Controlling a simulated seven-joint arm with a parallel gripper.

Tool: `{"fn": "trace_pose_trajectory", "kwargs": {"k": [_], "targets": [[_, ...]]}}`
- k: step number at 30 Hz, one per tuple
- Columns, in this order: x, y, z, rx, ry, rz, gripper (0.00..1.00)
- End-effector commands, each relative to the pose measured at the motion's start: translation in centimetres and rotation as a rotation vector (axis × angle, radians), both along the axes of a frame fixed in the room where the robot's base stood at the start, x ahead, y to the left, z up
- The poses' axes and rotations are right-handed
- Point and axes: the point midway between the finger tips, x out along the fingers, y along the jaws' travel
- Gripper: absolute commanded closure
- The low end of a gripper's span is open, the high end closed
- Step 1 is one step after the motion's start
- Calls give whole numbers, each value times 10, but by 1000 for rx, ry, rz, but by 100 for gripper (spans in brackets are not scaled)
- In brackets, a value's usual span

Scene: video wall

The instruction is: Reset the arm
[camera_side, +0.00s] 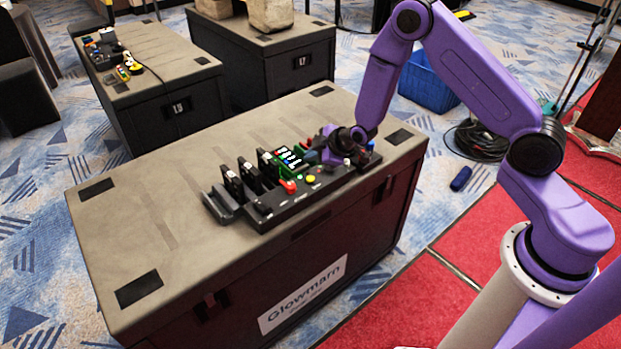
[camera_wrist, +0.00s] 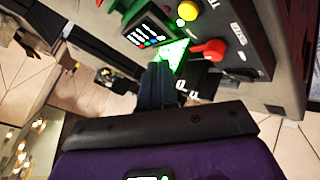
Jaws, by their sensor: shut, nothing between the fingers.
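My purple arm reaches in from the right in the side view. My gripper (camera_side: 318,156) is low over the right part of a black control panel (camera_side: 300,200) on the large dark case (camera_side: 150,215). In the wrist view, my gripper (camera_wrist: 162,68) shows dark fingers together with nothing between them. Its tips are close to a green lit part (camera_wrist: 172,50) of the panel; I cannot tell if they touch. A red knob (camera_wrist: 210,49) and a yellow button (camera_wrist: 188,11) are beside it. They also show in the side view as the red knob (camera_side: 289,187) and yellow button (camera_side: 310,179).
Upright black modules (camera_side: 240,180) stand along the panel's left back. Two more dark cases (camera_side: 165,90) (camera_side: 275,60) stand behind. A blue crate (camera_side: 428,85) and coiled cable (camera_side: 478,140) lie on the floor beyond. The left part of the case top is clear.

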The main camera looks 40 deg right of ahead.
Motion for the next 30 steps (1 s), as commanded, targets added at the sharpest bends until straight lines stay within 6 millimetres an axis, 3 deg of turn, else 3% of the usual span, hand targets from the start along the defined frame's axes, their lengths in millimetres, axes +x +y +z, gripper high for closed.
{"fn": "trace_pose_trajectory", "kwargs": {"k": [15, 20, 26, 30], "targets": [[0, 1, 0, 0, 1, 1, 100], [-10, 16, 14, 20, 36, 21, 100], [-61, 61, 58, 70, 179, 76, 100], [-113, 83, 90, 81, 298, 107, 100]]}}
